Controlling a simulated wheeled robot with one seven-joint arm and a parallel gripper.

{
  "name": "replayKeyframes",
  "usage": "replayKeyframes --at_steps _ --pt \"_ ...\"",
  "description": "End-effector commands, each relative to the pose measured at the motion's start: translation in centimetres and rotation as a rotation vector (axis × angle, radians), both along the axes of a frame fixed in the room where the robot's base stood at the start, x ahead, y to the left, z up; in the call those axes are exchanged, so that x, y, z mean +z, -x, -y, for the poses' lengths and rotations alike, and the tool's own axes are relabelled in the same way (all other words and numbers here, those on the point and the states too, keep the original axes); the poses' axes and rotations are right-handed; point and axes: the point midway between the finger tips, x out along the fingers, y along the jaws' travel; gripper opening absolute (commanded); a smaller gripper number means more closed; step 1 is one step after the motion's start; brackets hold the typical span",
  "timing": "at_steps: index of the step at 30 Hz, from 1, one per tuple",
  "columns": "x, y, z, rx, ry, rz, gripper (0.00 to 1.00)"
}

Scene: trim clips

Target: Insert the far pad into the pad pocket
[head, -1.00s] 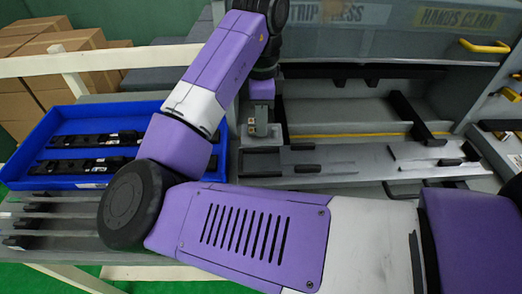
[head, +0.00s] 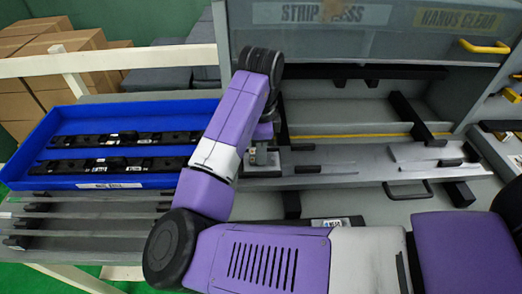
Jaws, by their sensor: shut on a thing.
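My gripper (head: 262,157) is low over the left end of the grey fixture plate (head: 345,168), behind my forearm. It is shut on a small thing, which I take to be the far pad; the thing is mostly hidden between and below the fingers. A grey block-like surface lies right under the fingertips, and I cannot tell whether the held thing touches it. The pad pocket cannot be made out clearly; the area around the fingertips is small and partly covered.
A blue tray (head: 62,184) with dark strip parts (head: 120,139) stands at the left. Grey rails (head: 90,207) lie in front of it. A dark bar (head: 418,118) and a black handle (head: 408,192) are at the right. An upright panel (head: 350,45) stands behind the fixture.

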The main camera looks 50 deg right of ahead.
Motion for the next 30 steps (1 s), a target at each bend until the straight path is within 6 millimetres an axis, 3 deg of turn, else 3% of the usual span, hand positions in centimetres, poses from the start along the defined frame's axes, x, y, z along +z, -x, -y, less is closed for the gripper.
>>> replayKeyframes --at_steps 5,6,9,21,26,30 --pt "-0.4 0.0 0.0 0.000 0.000 0.000 0.00" --pt "-0.3 0.0 0.0 0.000 0.000 0.000 0.29" --pt "-0.3 0.0 0.0 0.000 0.000 0.000 0.43" --pt "0.4 -0.1 0.0 0.000 0.000 0.001 0.43" --pt "2.8 -0.1 0.0 -0.001 0.001 0.004 0.43" --pt "6.0 -0.2 0.0 -0.001 -0.002 0.006 0.43"
